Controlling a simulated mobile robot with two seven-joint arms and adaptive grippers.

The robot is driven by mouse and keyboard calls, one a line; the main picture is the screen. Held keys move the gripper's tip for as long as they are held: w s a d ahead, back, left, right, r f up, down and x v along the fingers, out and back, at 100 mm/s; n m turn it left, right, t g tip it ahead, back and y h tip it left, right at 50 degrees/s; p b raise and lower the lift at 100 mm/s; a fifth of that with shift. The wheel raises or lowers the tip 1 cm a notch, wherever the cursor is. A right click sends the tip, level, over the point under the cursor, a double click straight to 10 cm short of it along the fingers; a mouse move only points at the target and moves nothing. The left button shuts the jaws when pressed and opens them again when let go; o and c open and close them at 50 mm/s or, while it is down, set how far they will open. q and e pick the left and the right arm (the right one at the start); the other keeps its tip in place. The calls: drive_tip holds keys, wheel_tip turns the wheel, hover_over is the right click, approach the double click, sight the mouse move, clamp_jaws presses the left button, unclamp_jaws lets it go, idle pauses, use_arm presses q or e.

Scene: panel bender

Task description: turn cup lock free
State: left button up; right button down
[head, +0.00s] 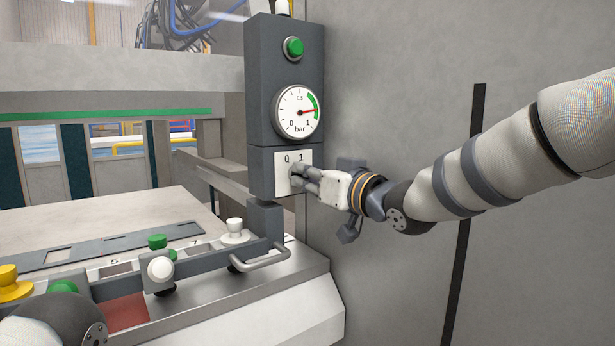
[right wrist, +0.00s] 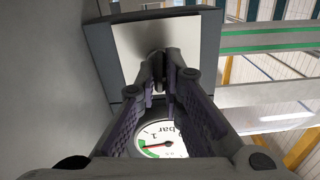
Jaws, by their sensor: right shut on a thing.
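The rotary switch (head: 295,172) sits on a white plate (head: 284,160) marked 0 and 1, low on the dark grey control post. My right gripper (head: 302,176) reaches it from the right and is shut on its knob. In the right wrist view the two fingers of this gripper (right wrist: 166,68) close around the small dark knob (right wrist: 157,56) in front of the white plate (right wrist: 150,40). The fingers hide much of the knob, so I cannot tell exactly which mark it points to. My left gripper is not in view.
Above the switch are a pressure gauge (head: 297,112), its needle near the green band, and a green button (head: 294,47). Below are a metal handle (head: 262,257) and a bench with white, green and yellow knobs. A grey wall (head: 400,90) stands behind my right arm.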

drive_tip(key=n, duration=0.3)
drive_tip(key=shift+n, duration=2)
drive_tip(key=c, duration=1.7)
unclamp_jaws()
drive_tip(key=v, duration=1.2)
